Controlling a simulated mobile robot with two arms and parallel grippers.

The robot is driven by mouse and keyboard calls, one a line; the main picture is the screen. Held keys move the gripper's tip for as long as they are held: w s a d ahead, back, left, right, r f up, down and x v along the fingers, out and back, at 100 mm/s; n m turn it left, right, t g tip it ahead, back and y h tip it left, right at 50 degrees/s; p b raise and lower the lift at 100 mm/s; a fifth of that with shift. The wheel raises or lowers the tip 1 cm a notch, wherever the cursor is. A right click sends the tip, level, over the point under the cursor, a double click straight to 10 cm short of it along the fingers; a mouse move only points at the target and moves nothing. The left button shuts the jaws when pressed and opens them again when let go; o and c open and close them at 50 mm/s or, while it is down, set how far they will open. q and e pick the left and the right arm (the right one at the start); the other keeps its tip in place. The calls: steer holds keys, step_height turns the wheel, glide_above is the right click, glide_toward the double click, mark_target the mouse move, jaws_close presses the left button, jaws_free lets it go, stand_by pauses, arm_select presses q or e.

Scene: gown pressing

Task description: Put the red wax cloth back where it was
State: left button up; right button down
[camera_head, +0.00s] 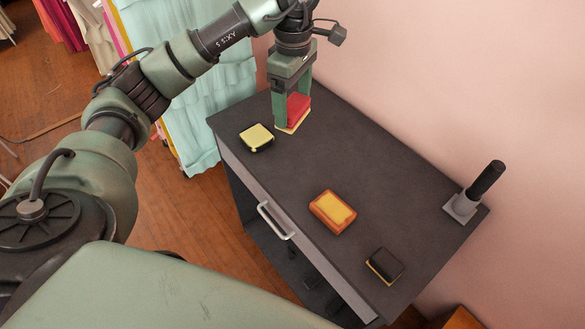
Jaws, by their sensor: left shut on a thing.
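The red wax cloth (299,106) is a small red block with a pale yellow underside, at the far left end of the dark cabinet top (330,150). My left gripper (293,115) points down and is shut on it, with a finger on the near side covering part of it. The cloth is at or just above the surface; I cannot tell whether it touches. My right gripper does not show.
A yellow and black block (257,137) lies close by on the left. An orange block with a yellow top (333,211) and a black one (384,265) lie nearer the front. A grey stand with a black handle (474,192) is at right. The middle top is clear.

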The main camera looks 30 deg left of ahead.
arm_select(q)
step_height(320, 180, down, 19)
steer(key=p, duration=0.4)
steer(key=shift+a+f, duration=0.15)
steer(key=shift+f, duration=0.2)
steer(key=shift+f, duration=0.2)
steer(key=o, duration=1.4)
steer(key=shift+r, duration=0.1)
